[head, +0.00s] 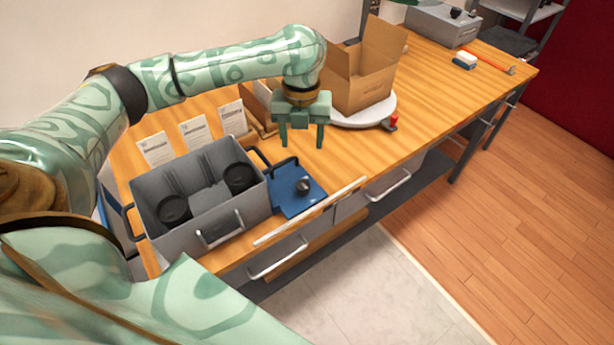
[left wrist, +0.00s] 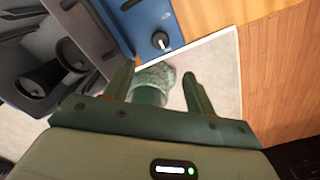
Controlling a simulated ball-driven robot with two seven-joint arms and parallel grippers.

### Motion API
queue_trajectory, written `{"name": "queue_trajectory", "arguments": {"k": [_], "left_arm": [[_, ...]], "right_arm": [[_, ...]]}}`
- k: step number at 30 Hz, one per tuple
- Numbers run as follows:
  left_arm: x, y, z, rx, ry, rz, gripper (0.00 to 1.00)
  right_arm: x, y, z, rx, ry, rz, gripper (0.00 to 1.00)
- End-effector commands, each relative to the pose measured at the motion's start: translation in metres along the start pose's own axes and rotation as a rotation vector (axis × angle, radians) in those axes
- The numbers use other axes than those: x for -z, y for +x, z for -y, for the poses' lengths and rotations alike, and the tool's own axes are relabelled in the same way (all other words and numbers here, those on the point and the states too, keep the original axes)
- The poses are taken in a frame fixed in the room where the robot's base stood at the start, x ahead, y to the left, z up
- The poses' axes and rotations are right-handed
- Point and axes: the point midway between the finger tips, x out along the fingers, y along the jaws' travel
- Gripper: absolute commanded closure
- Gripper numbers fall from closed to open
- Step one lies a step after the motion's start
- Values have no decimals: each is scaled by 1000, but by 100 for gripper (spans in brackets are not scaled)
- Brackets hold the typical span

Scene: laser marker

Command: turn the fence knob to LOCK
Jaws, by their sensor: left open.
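The fence knob (head: 303,186) is a small dark round knob on a blue plate (head: 285,198) beside the grey box on the table. In the left wrist view the knob (left wrist: 160,41) shows a pale mark on its top, and the blue plate (left wrist: 143,22) lies around it. The LOCK lettering is too small to read. My left gripper (head: 302,143) is open and empty, pointing down above and behind the knob, apart from it. In the left wrist view its fingers (left wrist: 158,88) are spread with nothing between them. My right gripper is not in view.
A grey open box (head: 215,228) with two black round parts stands left of the plate. White cards (head: 193,133) stand behind it. A cardboard box (head: 365,75) sits on a white round turntable (head: 372,115) at the right. A pale rail (head: 310,212) runs along the front edge.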

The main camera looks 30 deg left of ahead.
Motion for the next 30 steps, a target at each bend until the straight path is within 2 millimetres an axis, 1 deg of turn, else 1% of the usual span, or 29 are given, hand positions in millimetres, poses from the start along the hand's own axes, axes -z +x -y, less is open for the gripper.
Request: {"name": "queue_trajectory", "arguments": {"k": [1,5,9,12,15,18,21,24,30], "left_arm": [[1,14,0,-2,0,-6,45],[2,46,1,-2,-1,-7,45],[2,84,1,-1,-3,-6,45],[2,108,1,-1,-2,-5,45],[1,127,1,0,-1,-4,45],[1,142,1,1,-2,-3,45],[1,150,1,1,-2,-1,45],[1,153,1,2,-1,0,45],[1,153,2,2,-2,1,45]], "right_arm": [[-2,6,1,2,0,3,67],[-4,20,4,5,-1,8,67],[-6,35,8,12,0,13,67],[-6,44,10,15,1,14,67],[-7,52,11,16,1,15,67],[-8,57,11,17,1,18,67],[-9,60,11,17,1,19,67],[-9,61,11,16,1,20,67],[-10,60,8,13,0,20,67]]}}
